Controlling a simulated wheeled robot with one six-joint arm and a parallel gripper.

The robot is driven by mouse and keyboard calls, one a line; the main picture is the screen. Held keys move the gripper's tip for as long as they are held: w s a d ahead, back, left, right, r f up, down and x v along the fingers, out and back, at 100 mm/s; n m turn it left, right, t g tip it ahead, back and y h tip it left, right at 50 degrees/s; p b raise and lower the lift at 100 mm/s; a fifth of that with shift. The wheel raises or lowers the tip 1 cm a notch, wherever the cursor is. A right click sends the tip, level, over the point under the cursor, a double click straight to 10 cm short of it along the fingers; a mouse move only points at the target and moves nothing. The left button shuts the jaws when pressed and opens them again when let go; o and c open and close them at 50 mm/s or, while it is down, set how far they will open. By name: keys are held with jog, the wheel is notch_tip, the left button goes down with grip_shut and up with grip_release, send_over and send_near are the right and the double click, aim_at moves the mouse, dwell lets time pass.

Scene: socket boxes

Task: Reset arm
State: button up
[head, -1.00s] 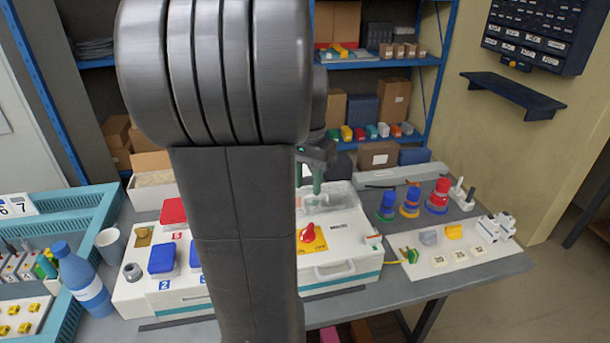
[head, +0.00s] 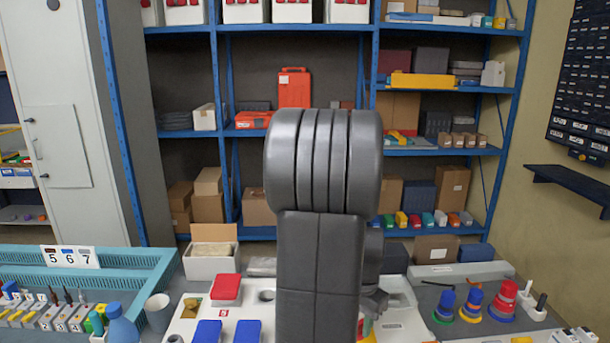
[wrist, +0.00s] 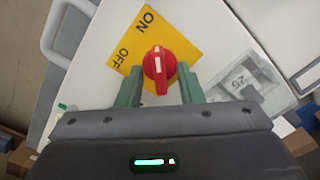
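In the wrist view my gripper (wrist: 160,92) has its two green fingers apart, one on each side of a red rotary knob (wrist: 159,68). The knob stands on a yellow plate (wrist: 138,37) marked ON and OFF, on a white box (wrist: 95,58). Whether the fingers touch the knob cannot be told; a gap shows on both sides. In the head view my arm (head: 321,250) fills the middle and hides the gripper's fingers and the knob. Part of the white socket box (head: 400,322) shows beside the arm.
Red (head: 226,288) and blue covers (head: 207,331) stand left of my arm. A cup (head: 158,312) and a blue bottle (head: 122,325) stand near the teal tray (head: 140,262). Stacked coloured rings (head: 503,300) stand at right. Blue shelving (head: 370,100) stands behind the table.

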dwell(0.4)
notch_tip(320, 180, up, 14)
notch_tip(320, 180, down, 14)
jog(key=shift+f, duration=0.1)
jog(key=n, duration=0.4)
jog(key=shift+n+p, duration=0.65)
jog(key=shift+n, duration=2.15)
